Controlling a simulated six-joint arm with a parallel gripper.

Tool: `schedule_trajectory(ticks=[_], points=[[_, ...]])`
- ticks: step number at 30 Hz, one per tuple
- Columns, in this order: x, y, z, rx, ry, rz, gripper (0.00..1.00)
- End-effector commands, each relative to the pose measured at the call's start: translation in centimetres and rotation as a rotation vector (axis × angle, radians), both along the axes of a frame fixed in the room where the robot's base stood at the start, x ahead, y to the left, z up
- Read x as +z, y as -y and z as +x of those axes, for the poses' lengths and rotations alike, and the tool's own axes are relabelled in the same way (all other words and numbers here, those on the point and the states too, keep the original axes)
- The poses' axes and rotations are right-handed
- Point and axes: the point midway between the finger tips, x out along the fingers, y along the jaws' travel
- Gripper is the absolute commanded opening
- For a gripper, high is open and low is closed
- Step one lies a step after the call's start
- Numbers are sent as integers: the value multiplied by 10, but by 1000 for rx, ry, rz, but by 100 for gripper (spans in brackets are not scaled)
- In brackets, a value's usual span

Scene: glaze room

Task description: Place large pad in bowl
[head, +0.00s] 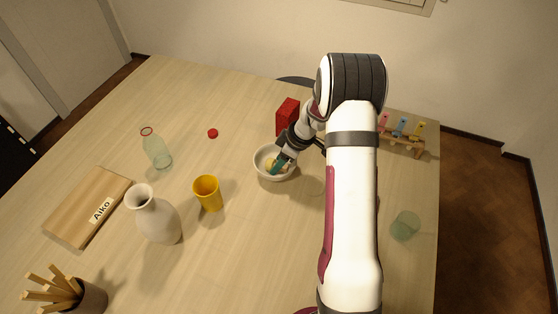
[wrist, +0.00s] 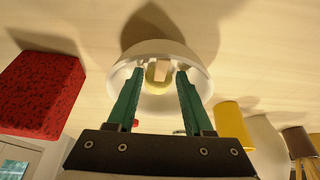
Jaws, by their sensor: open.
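The white bowl (head: 259,164) stands on the table left of my arm; it also shows in the wrist view (wrist: 200,68). A small tan block-like piece (wrist: 161,71) and something yellow (wrist: 157,87) lie in the bowl, between my fingertips in that view. I cannot tell for sure which of them is the large pad. My gripper (wrist: 159,78) is open, its two teal fingers reaching down into the bowl on either side of these pieces. No contact between fingers and pieces is clear. In the head view my gripper (head: 281,162) partly covers the bowl's contents.
A red block (head: 288,117) stands just behind the bowl. A yellow cup (head: 208,193), a pale vase (head: 156,217) and a glass bottle (head: 157,151) stand to the left. A green glass (head: 405,226) and a rack (head: 402,143) are on the right.

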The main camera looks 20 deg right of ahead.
Motion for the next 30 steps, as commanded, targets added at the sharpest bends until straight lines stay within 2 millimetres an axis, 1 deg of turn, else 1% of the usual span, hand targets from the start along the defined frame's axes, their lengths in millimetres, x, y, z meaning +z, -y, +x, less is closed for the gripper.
schedule_trajectory(ticks=[9,11,15,19,23,30], points=[[2,0,0,1,1,-1,51],[9,0,1,2,3,-2,51],[39,0,1,0,5,-2,51],[62,0,1,1,4,-1,51],[71,0,0,0,1,-1,51],[70,0,0,0,0,0,51]])
